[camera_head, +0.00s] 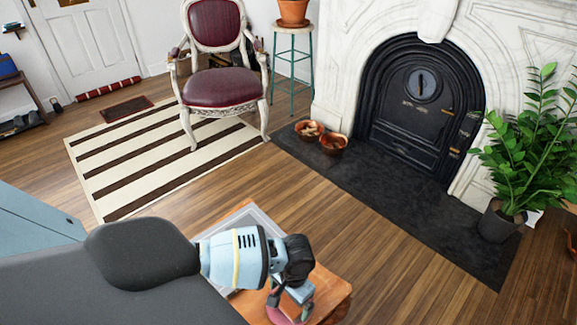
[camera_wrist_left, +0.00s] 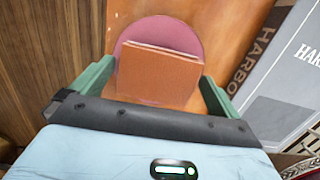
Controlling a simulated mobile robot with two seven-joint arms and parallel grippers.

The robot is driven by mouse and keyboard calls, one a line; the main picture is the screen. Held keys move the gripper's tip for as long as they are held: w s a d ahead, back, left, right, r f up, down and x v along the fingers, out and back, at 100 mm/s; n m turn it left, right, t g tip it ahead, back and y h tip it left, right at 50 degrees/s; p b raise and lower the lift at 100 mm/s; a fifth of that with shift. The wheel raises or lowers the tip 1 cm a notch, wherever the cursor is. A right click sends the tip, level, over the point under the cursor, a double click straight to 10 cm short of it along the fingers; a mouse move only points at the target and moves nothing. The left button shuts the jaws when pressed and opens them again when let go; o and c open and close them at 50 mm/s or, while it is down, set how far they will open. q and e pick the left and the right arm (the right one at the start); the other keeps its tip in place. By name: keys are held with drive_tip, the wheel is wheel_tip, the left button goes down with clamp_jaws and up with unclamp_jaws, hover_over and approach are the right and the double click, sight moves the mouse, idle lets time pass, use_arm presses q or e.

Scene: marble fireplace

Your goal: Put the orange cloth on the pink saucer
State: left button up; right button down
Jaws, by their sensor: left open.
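The orange cloth (camera_wrist_left: 155,75) is a folded square in the left wrist view. It lies over the pink saucer (camera_wrist_left: 188,35), whose round rim shows beyond the cloth's far edge and at its sides. My left gripper (camera_wrist_left: 156,73) is open, with one green finger on each side of the cloth. I see no clear grip on it. In the head view my left gripper (camera_head: 289,304) points down over the small table, with a bit of the pink saucer (camera_head: 277,318) below it. The cloth is not clearly visible there. My right gripper is not in view.
The saucer stands on an orange-brown wooden table (camera_head: 333,288). A grey book or box with lettering (camera_wrist_left: 285,75) lies close to the right of the saucer in the left wrist view. Wooden floor is clear towards the fireplace (camera_head: 420,110); an armchair (camera_head: 222,88) stands farther back.

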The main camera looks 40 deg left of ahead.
use_arm(q)
wheel_tip(320, 180, up, 11)
drive_tip(key=w+p, duration=0.1)
drive_tip(key=p, duration=0.1)
drive_tip(key=shift+f, duration=0.15)
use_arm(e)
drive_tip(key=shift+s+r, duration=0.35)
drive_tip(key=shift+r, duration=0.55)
use_arm(q)
drive_tip(key=shift+w, duration=0.1)
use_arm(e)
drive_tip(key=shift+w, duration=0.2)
